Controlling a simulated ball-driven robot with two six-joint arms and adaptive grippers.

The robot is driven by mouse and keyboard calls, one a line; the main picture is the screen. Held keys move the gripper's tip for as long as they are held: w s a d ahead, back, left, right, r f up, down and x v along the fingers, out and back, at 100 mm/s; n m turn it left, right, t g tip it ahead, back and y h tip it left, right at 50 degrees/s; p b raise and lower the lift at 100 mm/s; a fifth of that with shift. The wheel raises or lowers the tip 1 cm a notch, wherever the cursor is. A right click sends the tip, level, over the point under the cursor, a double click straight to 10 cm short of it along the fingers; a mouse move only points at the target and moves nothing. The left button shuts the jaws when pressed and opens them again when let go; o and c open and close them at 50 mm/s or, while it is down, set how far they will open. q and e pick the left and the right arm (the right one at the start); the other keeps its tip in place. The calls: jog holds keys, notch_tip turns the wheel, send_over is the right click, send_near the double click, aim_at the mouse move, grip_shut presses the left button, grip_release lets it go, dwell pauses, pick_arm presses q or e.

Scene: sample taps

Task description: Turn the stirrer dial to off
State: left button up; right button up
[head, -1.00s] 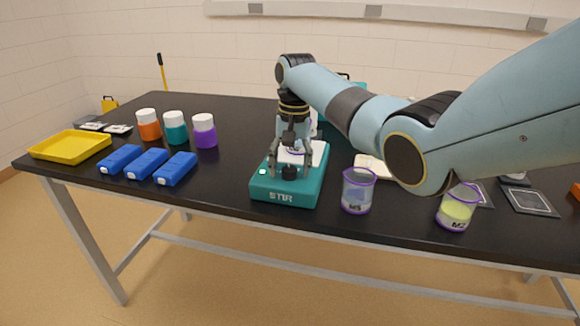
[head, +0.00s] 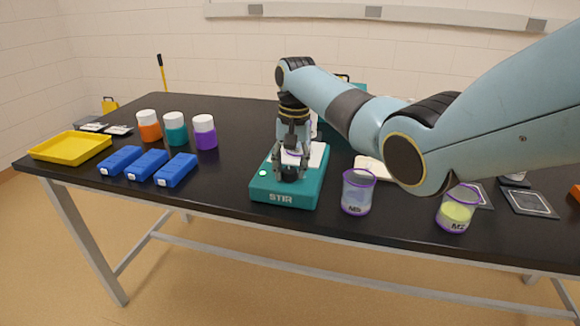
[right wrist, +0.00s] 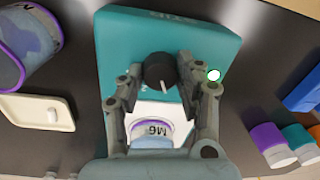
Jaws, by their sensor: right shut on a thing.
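The teal stirrer (head: 262,190), marked STIR, stands near the table's front edge. Its black dial (right wrist: 158,70) is on the top by the front and carries a white pointer line. In the right wrist view the line points down and slightly right. My right gripper (head: 289,175) points down from above with its fingers on both sides of the dial, shut on it; it also shows in the right wrist view (right wrist: 161,76). A small light (right wrist: 214,75) beside the dial glows green-white. My left gripper is out of view.
A beaker marked M6 (right wrist: 151,134) stands on the stirrer's white plate, behind the dial. Beaker M5 (head: 357,192) is close to the stirrer's right, and beaker M2 (head: 456,209) further right. Blue boxes (head: 176,170) and lidded jars (head: 205,137) stand to the left.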

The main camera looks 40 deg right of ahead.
aim_at(292, 169)
jog(key=n+p, duration=0.2)
jog(key=n, duration=0.1)
jog(key=shift+r, duration=0.2)
jog(key=n+p, duration=0.1)
jog(key=n, duration=0.1)
jog(key=shift+w+n, duration=0.1)
jog(key=shift+n, duration=0.2)
jog(key=shift+f+n+p, duration=0.1)
jog(key=shift+n+p, duration=0.2)
jog(key=shift+n, duration=1.2)
jog(key=o, duration=1.1)
jog(key=shift+o, duration=0.2)
notch_tip(292, 169, up, 12)
jog(key=shift+d, duration=0.35)
jog(key=shift+f, duration=0.15)
